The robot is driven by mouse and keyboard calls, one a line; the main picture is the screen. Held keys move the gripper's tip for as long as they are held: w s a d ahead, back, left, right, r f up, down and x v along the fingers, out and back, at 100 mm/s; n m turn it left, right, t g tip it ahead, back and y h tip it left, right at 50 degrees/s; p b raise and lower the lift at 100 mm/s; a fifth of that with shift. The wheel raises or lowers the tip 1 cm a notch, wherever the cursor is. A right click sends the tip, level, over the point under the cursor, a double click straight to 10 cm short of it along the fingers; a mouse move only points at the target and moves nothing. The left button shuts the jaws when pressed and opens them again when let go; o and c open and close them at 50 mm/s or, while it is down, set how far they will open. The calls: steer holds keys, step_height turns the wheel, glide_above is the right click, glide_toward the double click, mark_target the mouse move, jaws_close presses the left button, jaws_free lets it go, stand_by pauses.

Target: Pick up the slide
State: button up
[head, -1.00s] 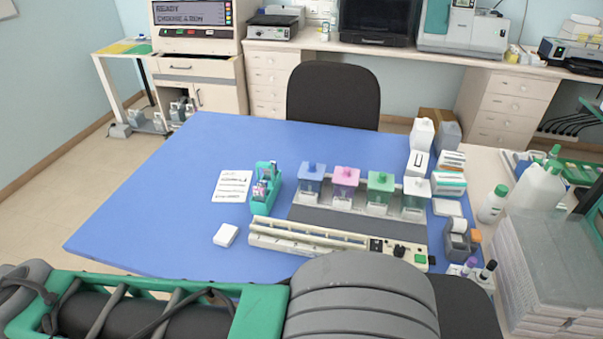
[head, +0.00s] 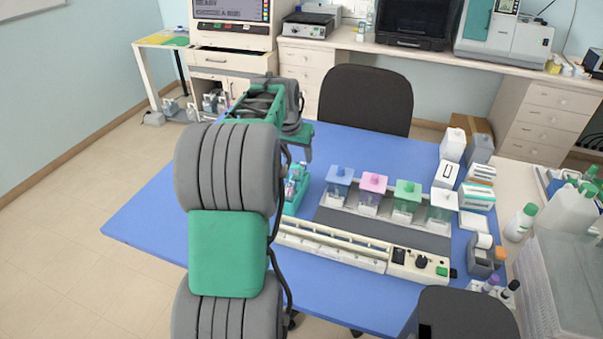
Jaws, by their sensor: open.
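The slide itself is too small to make out. A teal holder (head: 294,191) stands on the blue table, left of the staining jars, with small pinkish pieces in it that may be slides. My arm hides its left side. My gripper (head: 301,153) is at the far end of my arm, above and just behind the holder in the picture, pointing down. It is open and apart from the holder as far as I can see; its fingertips are hard to make out.
A long cream device (head: 335,245) lies in front. Boxes (head: 479,182) and a tape dispenser (head: 483,258) are at right. The blue table's (head: 150,222) left part is clear.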

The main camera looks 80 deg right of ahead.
steer(key=p+x, duration=0.1)
steer(key=x, duration=0.5)
steer(key=shift+s+d+p, duration=0.1)
steer(key=shift+s+p, duration=0.1)
steer(key=shift+p, duration=0.15)
jaws_close()
